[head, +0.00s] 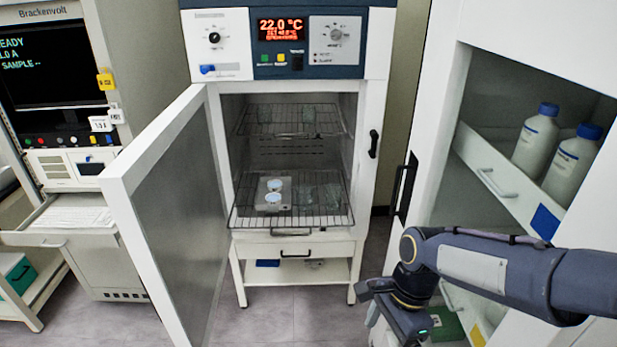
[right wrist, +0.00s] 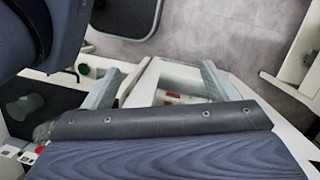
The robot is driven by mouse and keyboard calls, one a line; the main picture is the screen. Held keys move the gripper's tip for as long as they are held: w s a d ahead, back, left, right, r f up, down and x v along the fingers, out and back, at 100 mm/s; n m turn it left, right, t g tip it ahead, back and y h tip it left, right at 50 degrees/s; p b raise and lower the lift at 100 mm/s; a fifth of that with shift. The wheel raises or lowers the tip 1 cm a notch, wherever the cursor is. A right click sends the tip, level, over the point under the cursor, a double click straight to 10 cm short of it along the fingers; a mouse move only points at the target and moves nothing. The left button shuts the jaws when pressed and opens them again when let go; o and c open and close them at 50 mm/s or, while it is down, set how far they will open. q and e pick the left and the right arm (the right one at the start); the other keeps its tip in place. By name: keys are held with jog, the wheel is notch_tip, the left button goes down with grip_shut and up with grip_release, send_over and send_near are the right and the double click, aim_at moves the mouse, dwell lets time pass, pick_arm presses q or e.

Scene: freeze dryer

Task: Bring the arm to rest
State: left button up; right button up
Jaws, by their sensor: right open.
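My right arm comes in from the right in the head view, bent at the elbow, with its right gripper (head: 388,322) low in front of the right-hand cabinet. In the right wrist view the two grey fingers of the right gripper (right wrist: 160,84) stand apart with nothing held between them. A white object with a red mark (right wrist: 182,98) shows beyond the fingers; I cannot tell what it is. The fingertips are partly hidden in the head view. My left gripper is not in view.
A white chamber (head: 374,190) reading 22.0 °C stands with its door (head: 165,190) swung open to the left. The right cabinet holds two blue-capped bottles (head: 540,140). Floor (head: 300,318) before the chamber is clear.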

pick_arm(q)
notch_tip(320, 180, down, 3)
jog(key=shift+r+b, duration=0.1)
jog(key=shift+b, duration=1.1)
pick_arm(e)
jog(key=s+d+r+n+t+y, duration=0.1)
jog(key=s+d+r+n+t, duration=0.2)
jog(key=s+n, duration=0.9)
jog(key=d+n+t, duration=0.1)
jog(key=d+t, duration=0.2)
jog(key=t, duration=0.1)
jog(key=shift+d+y, duration=0.25)
jog(key=shift+y, duration=0.05)
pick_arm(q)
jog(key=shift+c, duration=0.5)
